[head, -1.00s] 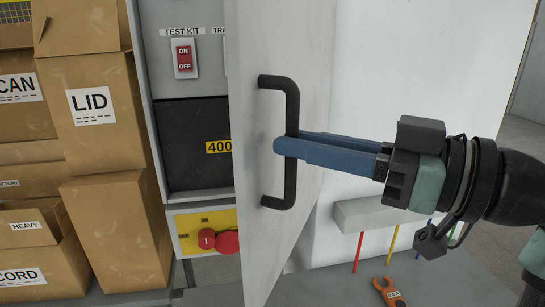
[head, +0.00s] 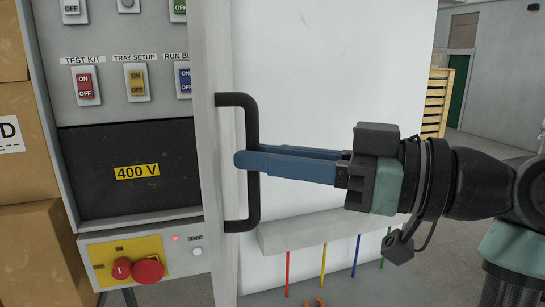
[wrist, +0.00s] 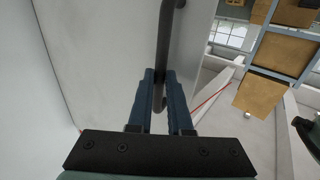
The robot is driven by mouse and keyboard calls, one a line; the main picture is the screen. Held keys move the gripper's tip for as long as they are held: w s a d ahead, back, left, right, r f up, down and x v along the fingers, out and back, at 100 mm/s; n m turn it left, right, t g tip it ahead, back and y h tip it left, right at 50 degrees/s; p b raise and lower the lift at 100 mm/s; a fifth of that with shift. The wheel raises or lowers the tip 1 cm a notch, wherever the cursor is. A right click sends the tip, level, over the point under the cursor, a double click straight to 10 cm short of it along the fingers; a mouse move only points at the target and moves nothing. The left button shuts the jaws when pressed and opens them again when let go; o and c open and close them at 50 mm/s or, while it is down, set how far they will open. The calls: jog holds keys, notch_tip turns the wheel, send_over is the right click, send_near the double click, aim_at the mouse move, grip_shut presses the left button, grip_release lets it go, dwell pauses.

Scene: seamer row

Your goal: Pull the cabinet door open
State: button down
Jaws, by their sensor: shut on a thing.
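The cabinet door (head: 213,130) stands open in the head view, seen nearly edge-on, with the cabinet front (head: 130,120) showing to its left. A black bar handle (head: 251,205) is fixed upright on the door. My gripper (head: 243,158) comes from the right with its blue fingers around the handle's upright bar, shut on it. In the wrist view the handle (wrist: 164,40) runs down between the two fingers (wrist: 160,95), and the pale door face fills the left. The fingers hide a short middle part of the bar.
Switches (head: 86,86), a dark 400 V panel (head: 138,172) and red buttons (head: 148,269) are on the cabinet front. Cardboard boxes (head: 28,240) are stacked at the left. A grey ledge (head: 310,230) with coloured rods below lies behind my gripper. Open floor shows at the right.

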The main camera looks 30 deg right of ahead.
jog(key=shift+w+d+r, duration=0.15)
jog(key=shift+w+d, duration=0.05)
jog(key=shift+w, duration=0.05)
jog(key=c, duration=1.2)
grip_release()
jog(key=o, duration=0.4)
jog(key=shift+w+d+f, duration=0.1)
jog(key=shift+w+f, duration=0.15)
jog(key=shift+w, duration=0.25)
jog(key=shift+c, duration=0.2)
jog(key=shift+s, duration=0.25)
jog(key=b+v, duration=0.3)
jog(key=v, duration=0.9)
jog(key=shift+s+d, duration=0.2)
jog(key=shift+s, duration=0.2)
